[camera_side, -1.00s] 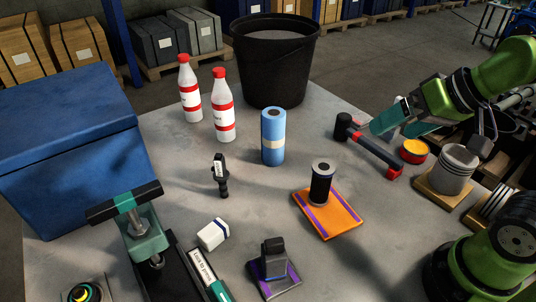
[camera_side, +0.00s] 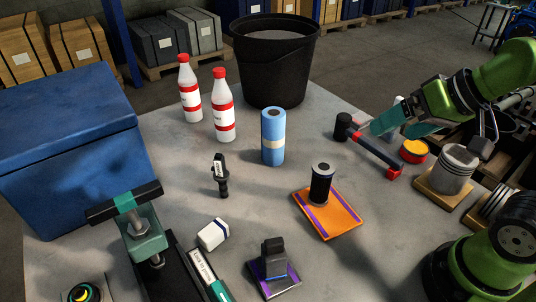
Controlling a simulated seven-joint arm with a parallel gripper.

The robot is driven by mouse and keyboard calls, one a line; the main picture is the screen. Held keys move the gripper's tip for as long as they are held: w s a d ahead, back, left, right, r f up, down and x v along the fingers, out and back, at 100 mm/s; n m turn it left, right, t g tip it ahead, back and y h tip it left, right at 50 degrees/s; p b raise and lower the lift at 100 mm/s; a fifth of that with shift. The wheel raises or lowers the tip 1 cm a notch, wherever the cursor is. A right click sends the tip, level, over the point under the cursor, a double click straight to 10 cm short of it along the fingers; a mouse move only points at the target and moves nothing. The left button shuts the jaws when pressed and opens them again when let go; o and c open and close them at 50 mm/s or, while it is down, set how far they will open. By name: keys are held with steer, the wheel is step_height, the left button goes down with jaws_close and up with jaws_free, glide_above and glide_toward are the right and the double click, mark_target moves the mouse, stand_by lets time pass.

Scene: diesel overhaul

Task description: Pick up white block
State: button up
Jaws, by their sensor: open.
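The white block (camera_side: 213,235), with a dark blue band near one end, lies on the grey table in the front left-centre. My gripper (camera_side: 393,131) is at the right, above the table near the red hammer and far from the block. Its teal fingers are apart, and I see nothing held between them. The block is fully in view.
A black holder (camera_side: 274,262), a small black tool (camera_side: 220,175), an orange plate (camera_side: 332,215) with a black spool, a blue roll (camera_side: 273,137) and a red hammer (camera_side: 372,150) are around.

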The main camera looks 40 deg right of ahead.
steer(key=n+g+h, duration=0.2)
steer(key=n+g, duration=0.4)
glide_above(213, 229)
steer(key=s, duration=0.1)
step_height(213, 229, down, 18)
steer(key=shift+s+r, duration=0.1)
steer(key=shift+r, duration=0.1)
steer(key=shift+t, duration=0.3)
steer(key=shift+w+f, duration=0.25)
steer(key=shift+f, duration=0.8)
steer(key=shift+w+f, duration=0.2)
steer(key=shift+f, duration=0.9)
steer(key=shift+w+f, duration=0.25)
steer(key=shift+f, duration=0.8)
steer(key=shift+n, duration=0.3)
steer(key=c, duration=1.1)
